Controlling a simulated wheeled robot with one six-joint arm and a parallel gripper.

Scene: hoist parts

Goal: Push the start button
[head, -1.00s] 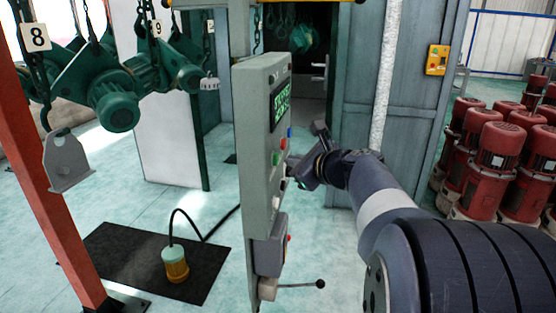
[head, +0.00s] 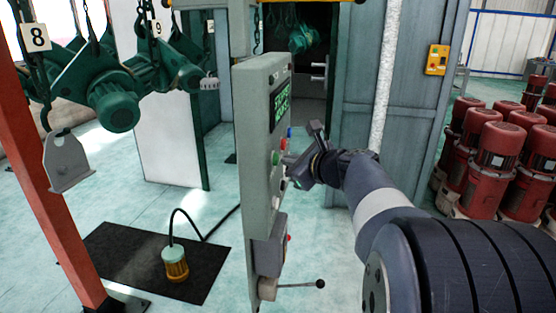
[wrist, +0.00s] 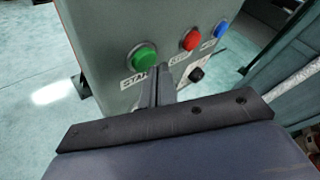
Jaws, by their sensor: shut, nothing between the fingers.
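The start button is a green round button (wrist: 144,57) on a grey control panel (wrist: 115,25), above a label reading START (wrist: 137,79). In the head view the green button (head: 275,158) shows on the panel's right-hand face. My gripper (wrist: 161,72) is shut and empty. Its fingertips are just right of and slightly below the green button in the wrist view, and they partly cover the labels. In the head view my gripper (head: 287,160) is close to the panel face, level with the green button. I cannot tell whether the tips touch the panel.
A red button (wrist: 190,40), a blue button (wrist: 220,29) and a black knob (wrist: 196,74) sit beside the green one. A lever (head: 303,284) sticks out low on the panel. Red motors (head: 496,150) stand at right. A hook plate (head: 68,160) hangs at left.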

